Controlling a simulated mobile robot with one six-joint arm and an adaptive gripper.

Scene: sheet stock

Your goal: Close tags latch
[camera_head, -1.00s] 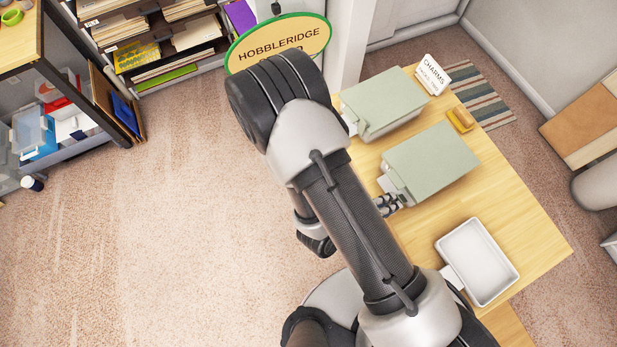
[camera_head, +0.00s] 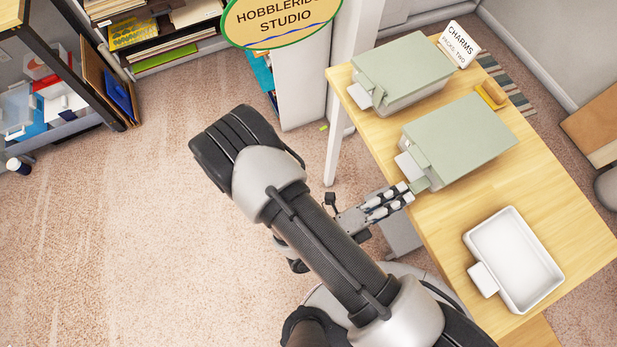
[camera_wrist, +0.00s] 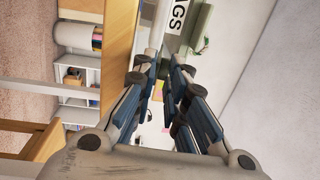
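Two pale green lidded boxes stand on the wooden table, a nearer box (camera_head: 462,138) and a farther box (camera_head: 405,65). Both lids look down. A small green tab (camera_head: 419,185) sticks out at the nearer box's left side, below a white label plate (camera_head: 408,168). My gripper (camera_head: 406,193) is at this tab, its fingertips at or very close to it; contact cannot be told. In the wrist view my gripper (camera_wrist: 164,60) has its fingers apart with a gap between them. Beyond them is a white label (camera_wrist: 179,14) reading "GS", partly cut off, beside green box surface (camera_wrist: 202,28).
A white tray (camera_head: 540,296) lies at the table's near end. A "CHARMS" sign (camera_head: 459,43) and a small yellow-brown block (camera_head: 491,95) stand behind the boxes. A shelf and an oval studio sign (camera_head: 277,22) are at the back.

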